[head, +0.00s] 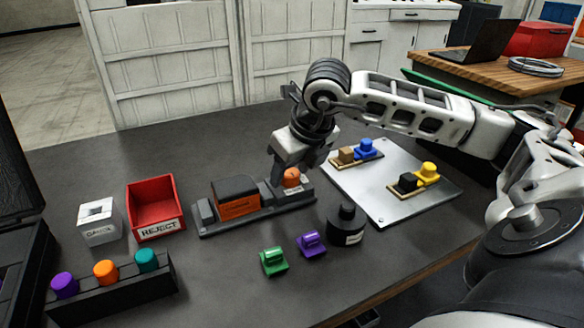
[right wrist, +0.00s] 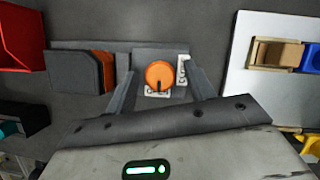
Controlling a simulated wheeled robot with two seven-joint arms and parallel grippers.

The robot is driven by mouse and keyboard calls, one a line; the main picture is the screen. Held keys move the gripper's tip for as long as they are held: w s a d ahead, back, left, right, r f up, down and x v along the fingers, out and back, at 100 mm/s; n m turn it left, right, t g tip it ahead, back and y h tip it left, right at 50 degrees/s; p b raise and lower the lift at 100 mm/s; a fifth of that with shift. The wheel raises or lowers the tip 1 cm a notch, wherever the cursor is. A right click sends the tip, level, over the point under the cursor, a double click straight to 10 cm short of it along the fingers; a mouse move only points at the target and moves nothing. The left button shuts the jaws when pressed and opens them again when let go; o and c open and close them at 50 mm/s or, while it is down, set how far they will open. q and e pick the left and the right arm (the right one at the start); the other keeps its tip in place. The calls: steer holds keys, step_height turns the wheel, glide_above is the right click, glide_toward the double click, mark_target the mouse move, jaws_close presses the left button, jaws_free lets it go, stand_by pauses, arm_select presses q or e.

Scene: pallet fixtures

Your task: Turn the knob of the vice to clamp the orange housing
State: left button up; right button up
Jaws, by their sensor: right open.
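The vice (head: 260,211) is a long dark grey fixture in the middle of the table. The orange housing (head: 238,206) with a dark top sits in it, left of the knob; its orange side also shows in the right wrist view (right wrist: 107,70). The orange knob (head: 291,178) stands at the vice's right end. In the right wrist view the knob (right wrist: 159,74) is round with a dark pointer mark and lies between my open fingers. My right gripper (head: 283,177) is open over the knob; contact cannot be told. My left gripper is not in view.
A red REJECT bin (head: 154,206) and a white box (head: 98,221) stand left. A rack with purple, orange and teal knobs (head: 112,290) is front left. Green (head: 272,261) and purple (head: 311,244) pieces and a black bottle (head: 346,225) stand in front. A metal plate (head: 392,206) with small fixtures lies right.

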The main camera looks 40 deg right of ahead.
steer(key=c, duration=1)
steer(key=shift+o, duration=0.2)
